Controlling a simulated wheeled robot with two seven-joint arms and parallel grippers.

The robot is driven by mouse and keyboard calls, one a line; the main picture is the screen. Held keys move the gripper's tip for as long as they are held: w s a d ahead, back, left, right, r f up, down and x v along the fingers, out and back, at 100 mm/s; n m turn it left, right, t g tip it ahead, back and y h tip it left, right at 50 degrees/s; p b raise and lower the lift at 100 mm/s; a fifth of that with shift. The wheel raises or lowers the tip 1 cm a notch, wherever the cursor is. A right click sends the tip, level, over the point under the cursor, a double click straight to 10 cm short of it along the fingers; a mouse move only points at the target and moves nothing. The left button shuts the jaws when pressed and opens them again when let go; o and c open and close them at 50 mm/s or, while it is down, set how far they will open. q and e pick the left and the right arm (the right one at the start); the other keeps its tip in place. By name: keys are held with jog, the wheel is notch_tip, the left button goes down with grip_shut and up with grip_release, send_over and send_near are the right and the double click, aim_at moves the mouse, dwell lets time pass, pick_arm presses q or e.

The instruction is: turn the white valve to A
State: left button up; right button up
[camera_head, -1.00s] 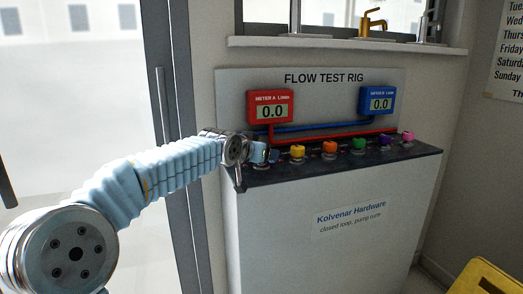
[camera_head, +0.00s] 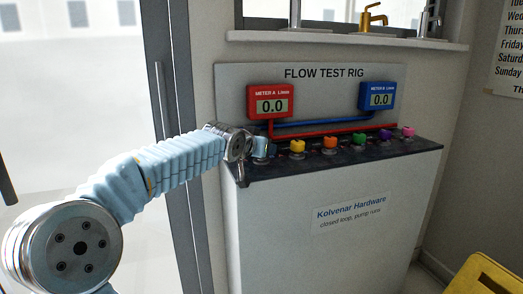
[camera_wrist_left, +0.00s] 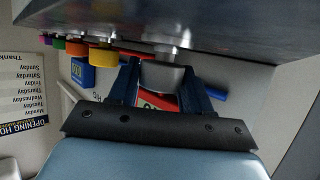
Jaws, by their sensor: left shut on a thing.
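The flow test rig (camera_head: 300,220) stands ahead, with a row of coloured valve knobs along its dark top. My left gripper (camera_head: 260,149) is at the left end of that row, at the white valve. In the left wrist view the dark blue fingers (camera_wrist_left: 165,85) are shut on the pale, greyish-looking white valve (camera_wrist_left: 163,75), one finger on each side. In the head view the gripper mostly hides this valve, and I cannot read its pointer or an A mark. The red meter A (camera_head: 270,102) and the blue meter B (camera_head: 379,96) both read 0.0. My right gripper is not in view.
Yellow (camera_head: 297,146), orange (camera_head: 330,141), green (camera_head: 359,139), purple (camera_head: 385,135) and pink (camera_head: 407,132) knobs stand to the right of the white valve. Red and blue pipes run behind them. A yellow object (camera_head: 485,277) stands at the lower right.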

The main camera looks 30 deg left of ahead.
pick_arm(q)
jog(key=n+y+b, duration=0.1)
jog(key=y+b, duration=0.1)
jog(key=b, duration=0.1)
jog(key=n+g+y+b, duration=0.1)
jog(key=n+y+b, duration=0.1)
jog(key=b, duration=0.2)
jog(key=shift+w+d+f+n, duration=0.1)
jog(key=shift+d+f+n, duration=0.1)
jog(key=shift+f+n, duration=0.15)
jog(key=shift+r+n+y+b, duration=0.1)
jog(key=shift+n+y+b, duration=0.35)
jog(key=shift+y+b, duration=0.1)
jog(key=shift+r+n+g+y, duration=0.25)
jog(key=shift+n+g+y, duration=0.55)
jog(key=shift+n+y, duration=0.15)
jog(key=shift+r+n+g+y+p, duration=0.15)
jog(key=shift+n+g+y+p, duration=0.2)
jog(key=shift+n+g+y, duration=0.75)
jog(key=shift+a+n+g+y+p, duration=0.15)
jog(key=shift+n+g+y+p, duration=0.7)
jog(key=shift+n+g, duration=0.55)
jog(key=o, duration=1)
jog(key=shift+c, duration=0.2)
